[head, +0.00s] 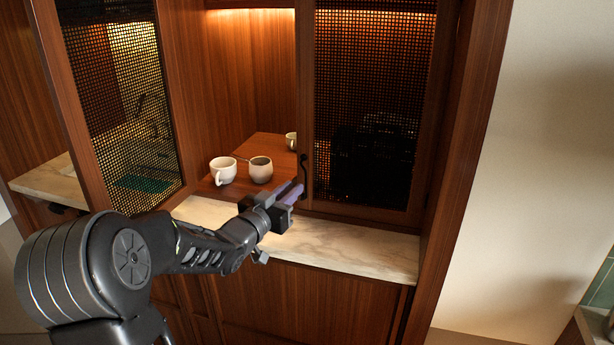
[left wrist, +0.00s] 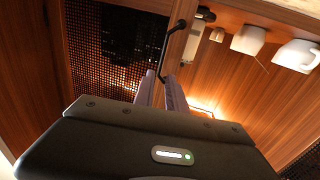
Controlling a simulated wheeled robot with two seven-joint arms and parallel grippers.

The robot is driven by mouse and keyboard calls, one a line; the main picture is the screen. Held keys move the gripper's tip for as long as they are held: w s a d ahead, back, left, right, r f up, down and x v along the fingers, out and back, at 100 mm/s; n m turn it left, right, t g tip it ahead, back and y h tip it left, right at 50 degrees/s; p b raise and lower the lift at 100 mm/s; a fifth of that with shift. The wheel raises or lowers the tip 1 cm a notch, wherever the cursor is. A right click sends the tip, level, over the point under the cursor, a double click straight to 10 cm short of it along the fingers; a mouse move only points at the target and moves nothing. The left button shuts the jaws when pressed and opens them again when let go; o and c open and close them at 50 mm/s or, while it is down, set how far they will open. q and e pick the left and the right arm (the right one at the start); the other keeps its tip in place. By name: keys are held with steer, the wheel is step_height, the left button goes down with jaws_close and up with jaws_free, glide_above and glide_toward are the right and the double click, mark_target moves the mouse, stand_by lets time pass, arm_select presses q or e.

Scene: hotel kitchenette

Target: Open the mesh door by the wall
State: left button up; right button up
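The mesh door by the wall (head: 372,105) is on the right of the cabinet, dark mesh in a wooden frame, and looks closed. In the left wrist view, its mesh (left wrist: 112,50) is at the upper left. A dark bar handle (head: 304,172) stands on its left frame edge; it also shows in the left wrist view (left wrist: 170,42). My left gripper (head: 298,190) is at the handle's lower end. Its purple fingers (left wrist: 160,82) stand close together with the bar running between them; the exact contact is partly hidden. My right gripper is not in view.
Another mesh door (head: 120,100) stands swung open at the left. A white cup (head: 222,171), a round cup (head: 260,170) and a further cup (head: 291,141) stand in the open bay. A marble ledge (head: 345,250) runs below. A pale wall (head: 535,150) is close on the right.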

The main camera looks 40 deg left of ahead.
arm_select(q)
steer(key=p, duration=0.2)
glide_above(306, 198)
steer(key=shift+w+a, duration=0.15)
steer(key=shift+c, duration=0.5)
jaws_close()
stand_by(1.0)
